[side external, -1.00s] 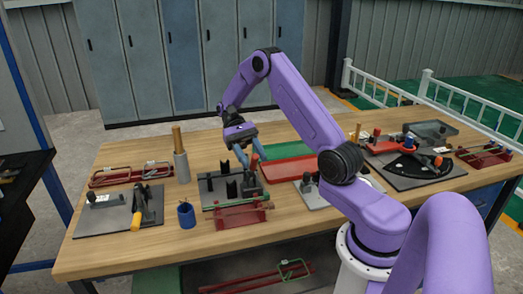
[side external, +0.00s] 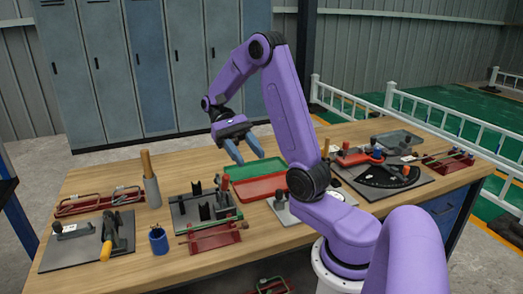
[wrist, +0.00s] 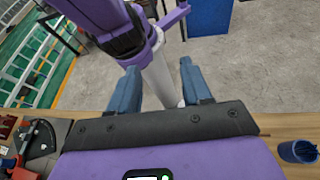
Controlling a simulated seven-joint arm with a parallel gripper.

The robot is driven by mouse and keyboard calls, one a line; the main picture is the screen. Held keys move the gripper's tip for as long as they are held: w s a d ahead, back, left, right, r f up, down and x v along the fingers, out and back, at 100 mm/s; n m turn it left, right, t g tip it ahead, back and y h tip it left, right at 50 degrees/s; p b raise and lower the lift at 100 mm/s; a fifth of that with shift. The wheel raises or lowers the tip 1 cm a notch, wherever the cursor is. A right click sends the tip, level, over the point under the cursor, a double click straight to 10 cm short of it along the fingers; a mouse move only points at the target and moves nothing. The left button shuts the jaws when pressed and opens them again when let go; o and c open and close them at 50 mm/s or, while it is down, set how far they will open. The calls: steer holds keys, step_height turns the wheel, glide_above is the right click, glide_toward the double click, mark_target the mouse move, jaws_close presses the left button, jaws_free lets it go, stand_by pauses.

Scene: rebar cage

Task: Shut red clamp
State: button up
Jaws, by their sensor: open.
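A clamp with an upright red handle (side external: 225,182) stands at the right end of a dark fixture plate (side external: 181,224) in the side external view.
A green tray (side external: 252,167) and a red tray (side external: 262,187) lie behind the fixture. A yellow-handled clamp (side external: 106,250), a blue cup (side external: 158,240) and a holder with a wooden handle (side external: 151,190) stand left. A red rack (side external: 213,240) lies in front.

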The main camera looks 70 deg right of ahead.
steer(key=shift+s+a+r, duration=0.2)
steer(key=shift+s+r, duration=0.15)
steer(key=shift+s, duration=0.4)
steer(key=shift+s+a+r, duration=0.2)
steer(key=shift+s+r, duration=0.1)
steer(key=shift+s, duration=0.45)
steer(key=shift+s+a+r, duration=0.2)
steer(key=shift+s+r, duration=0.15)
steer(key=shift+s, duration=0.4)
